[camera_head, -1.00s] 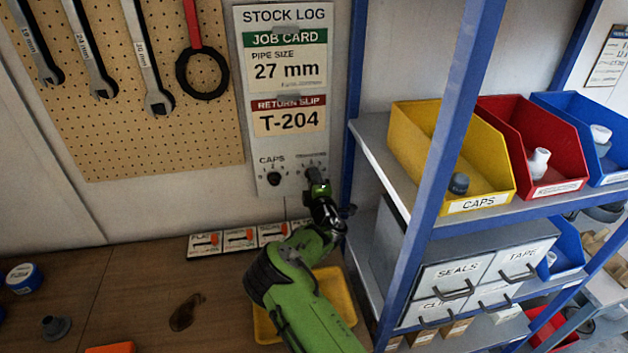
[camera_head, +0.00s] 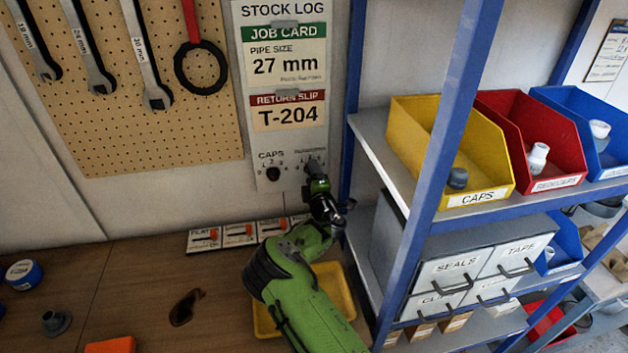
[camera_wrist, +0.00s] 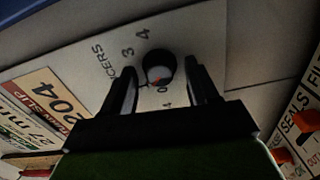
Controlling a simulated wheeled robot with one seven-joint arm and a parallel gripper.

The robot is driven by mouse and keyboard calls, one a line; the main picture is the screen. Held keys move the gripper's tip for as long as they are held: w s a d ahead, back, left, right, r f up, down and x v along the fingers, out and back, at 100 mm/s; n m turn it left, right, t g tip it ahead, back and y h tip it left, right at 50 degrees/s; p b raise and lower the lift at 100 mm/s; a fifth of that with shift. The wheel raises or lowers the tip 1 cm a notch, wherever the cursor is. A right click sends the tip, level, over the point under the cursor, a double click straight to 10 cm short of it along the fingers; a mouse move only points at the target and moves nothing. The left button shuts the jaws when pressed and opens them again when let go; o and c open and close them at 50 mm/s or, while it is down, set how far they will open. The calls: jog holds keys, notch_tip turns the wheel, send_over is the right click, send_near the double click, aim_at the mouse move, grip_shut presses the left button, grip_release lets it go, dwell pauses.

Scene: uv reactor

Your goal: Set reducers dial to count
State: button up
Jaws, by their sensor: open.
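The stock log panel (camera_head: 285,130) hangs on the wall with a black caps dial (camera_head: 273,174) at its lower left. The reducers dial (camera_wrist: 158,68) is a round black knob with an orange mark, which appears to be near the 0 in the wrist view. My gripper (camera_wrist: 166,88) is open, with one finger on each side of this dial; contact cannot be told. In the head view my gripper (camera_head: 314,172) hides most of that dial. The red reducers bin (camera_head: 520,150) shows a white fitting (camera_head: 538,156) inside; its deeper part is hidden.
A blue-posted shelf (camera_head: 455,110) stands close right of my arm. It bears a yellow caps bin (camera_head: 415,130) and a blue bin (camera_head: 575,115). Below the panel are labelled cards with orange sliders (camera_head: 238,233) and a yellow tray (camera_head: 345,300).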

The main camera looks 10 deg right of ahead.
jog(key=s+b, duration=0.7)
jog(key=s, duration=0.8)
jog(key=shift+s+b, duration=0.35)
jog(key=shift+b, duration=0.05)
